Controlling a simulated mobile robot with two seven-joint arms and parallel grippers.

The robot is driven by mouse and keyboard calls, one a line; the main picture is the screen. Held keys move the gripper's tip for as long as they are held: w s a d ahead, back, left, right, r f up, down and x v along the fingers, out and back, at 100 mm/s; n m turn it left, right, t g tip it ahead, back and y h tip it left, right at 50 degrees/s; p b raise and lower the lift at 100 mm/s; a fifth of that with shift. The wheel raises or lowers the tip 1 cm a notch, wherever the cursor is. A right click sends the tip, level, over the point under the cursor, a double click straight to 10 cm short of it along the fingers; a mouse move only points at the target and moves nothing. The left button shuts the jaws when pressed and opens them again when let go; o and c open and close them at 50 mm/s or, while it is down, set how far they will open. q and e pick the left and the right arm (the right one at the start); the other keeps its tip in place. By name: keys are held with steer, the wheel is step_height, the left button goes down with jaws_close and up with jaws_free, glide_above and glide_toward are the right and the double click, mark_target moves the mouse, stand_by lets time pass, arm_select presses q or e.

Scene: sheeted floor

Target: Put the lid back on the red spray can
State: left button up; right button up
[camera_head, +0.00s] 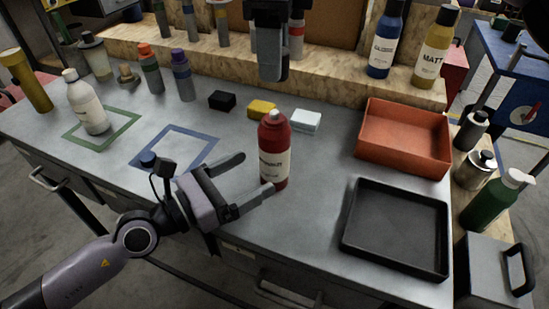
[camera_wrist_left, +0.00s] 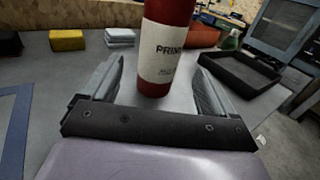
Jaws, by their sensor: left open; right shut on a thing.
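The red spray can (camera_head: 274,136) stands upright on the grey bench with a white label, and its top shows a small pale nozzle with no lid on it. It also shows in the left wrist view (camera_wrist_left: 168,50), between the open fingers with a gap on each side. My left gripper (camera_head: 257,173) is open, low at the can's left, with its fingertips near the can's body. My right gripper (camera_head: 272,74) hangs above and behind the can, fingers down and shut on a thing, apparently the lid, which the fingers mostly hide.
An orange tray (camera_head: 404,138) and a black tray (camera_head: 396,228) are at the right. Bottles stand at the left and on the back ledge. Blue (camera_head: 175,147) and green (camera_head: 103,128) outlines mark the bench.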

mark_target(262, 167)
arm_select(q)
steer(key=shift+x, duration=3.2)
steer(key=shift+c, duration=0.3)
steer(key=c, duration=1.4)
steer(key=shift+c, duration=0.2)
arm_select(e)
steer(key=shift+f, duration=2.45)
steer(key=shift+f, duration=0.9)
steer(key=shift+f, duration=0.6)
steer(key=o, duration=1.1)
